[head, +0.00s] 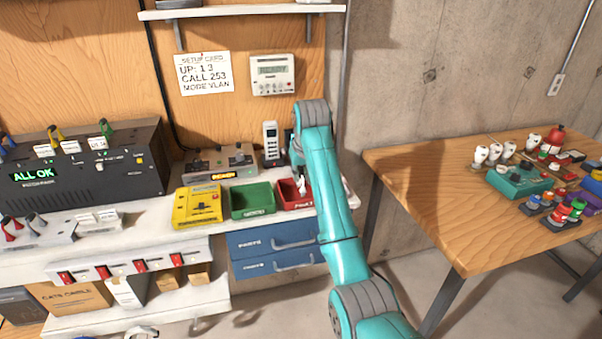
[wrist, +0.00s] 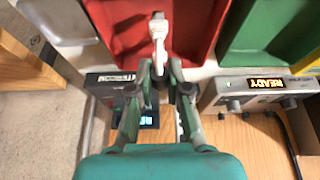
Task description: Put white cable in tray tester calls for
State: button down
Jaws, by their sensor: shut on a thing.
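My gripper (wrist: 160,66) is shut on the white cable (wrist: 158,28), whose white end sticks out past the fingertips over the red tray (wrist: 125,40). In the head view my gripper (head: 302,186) is at the red tray (head: 288,204), partly hidden by my teal arm. I cannot tell whether the cable touches the tray floor. The green tray (head: 252,201) stands left of the red one and looks empty. The yellow tester (head: 197,208) stands left of the green tray; its small display is unreadable. A black unit (head: 85,165) shows ALL OK in green.
A handset (head: 271,143) stands behind the red tray. Blue drawers (head: 275,245) hang below the bench. A wooden table (head: 430,200) at right holds several tools and plugs. A setup card (head: 204,73) hangs on the wall.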

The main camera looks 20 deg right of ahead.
jog(key=shift+f, duration=0.55)
jog(key=c, duration=1.1)
grip_release()
jog(key=shift+c, duration=0.2)
